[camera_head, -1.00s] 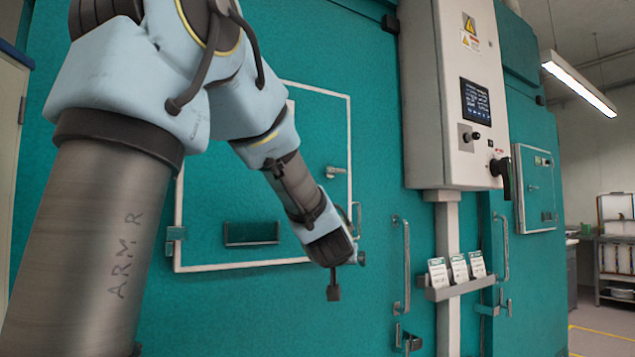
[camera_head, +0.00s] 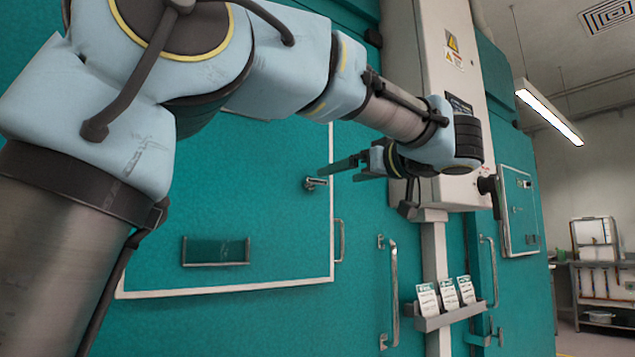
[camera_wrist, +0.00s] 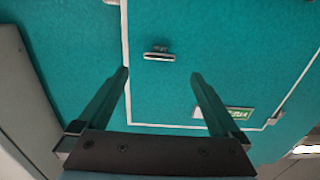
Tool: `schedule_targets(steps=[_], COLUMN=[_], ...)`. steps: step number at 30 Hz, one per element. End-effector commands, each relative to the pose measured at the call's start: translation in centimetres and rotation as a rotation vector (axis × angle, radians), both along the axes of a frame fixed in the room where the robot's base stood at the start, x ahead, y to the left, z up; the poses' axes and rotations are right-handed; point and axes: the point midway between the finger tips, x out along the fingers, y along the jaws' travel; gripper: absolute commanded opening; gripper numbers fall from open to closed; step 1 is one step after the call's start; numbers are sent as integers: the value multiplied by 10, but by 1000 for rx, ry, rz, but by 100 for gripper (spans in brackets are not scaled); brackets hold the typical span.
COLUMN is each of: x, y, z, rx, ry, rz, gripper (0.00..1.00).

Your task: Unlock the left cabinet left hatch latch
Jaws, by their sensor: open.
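The teal hatch (camera_head: 285,235), outlined in white, is in the cabinet's front wall in the head view. Its small metal latch (camera_head: 315,184) sits near the hatch's right edge. In the wrist view the latch (camera_wrist: 158,56) is a short bar lying nearly level across the picture, just beyond the fingertips and between their lines. My gripper (camera_head: 328,170) is open and empty, with its fingers pointing left in the head view, close to the latch. In the wrist view the two fingers of my gripper (camera_wrist: 159,73) are spread wide. I cannot tell whether they touch the latch.
A pale control box (camera_head: 455,110) stands right behind my wrist. Below it are a post and a card rack (camera_head: 450,315). A long vertical door handle (camera_head: 393,290) is lower right of the hatch. A dark label holder (camera_head: 215,251) is on the hatch. Open floor lies far right.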

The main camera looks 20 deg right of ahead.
Motion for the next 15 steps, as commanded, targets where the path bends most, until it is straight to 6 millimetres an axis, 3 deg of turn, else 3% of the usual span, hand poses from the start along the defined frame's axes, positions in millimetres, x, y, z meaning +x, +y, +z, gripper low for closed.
schedule_targets(steps=[9,15], x=[58,78], y=[12,16], z=[1,1], rx=[-1,-1], ry=[-2,-2], rz=[2,1], gripper=[100,100])
